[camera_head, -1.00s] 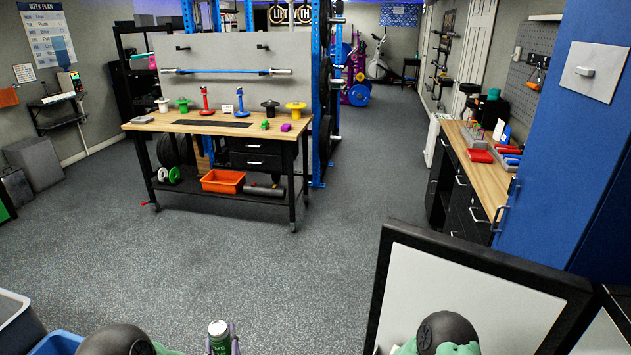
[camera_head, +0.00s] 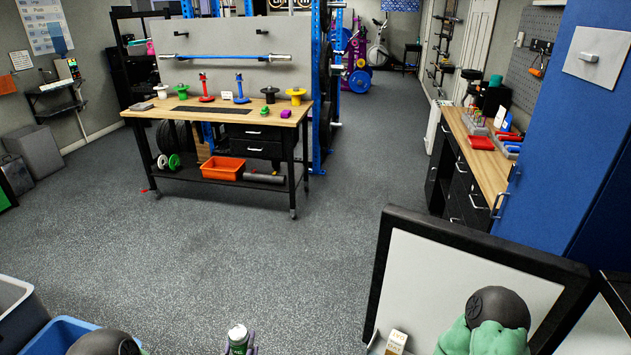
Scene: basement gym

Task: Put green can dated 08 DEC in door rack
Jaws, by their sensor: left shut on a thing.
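My left gripper (camera_head: 240,345) is at the bottom edge, its dark fingers on both sides of a green can (camera_head: 238,333) with a pale top. The can looks upright; its lower part is cut off and no date can be read. A black-framed white panel (camera_head: 435,270), which looks like an open door, stands to the right of the can, apart from it. A small pale carton (camera_head: 396,342) with unreadable print shows at the panel's lower left. No rack can be made out. My right arm's green and black link covers part of the panel; its gripper is out of view.
A grey bin (camera_head: 18,318) and a blue bin (camera_head: 48,334) are at lower left. A tall blue cabinet (camera_head: 560,150) stands at right. The workbench (camera_head: 225,118) and side counter (camera_head: 478,165) are farther back. The middle floor is clear.

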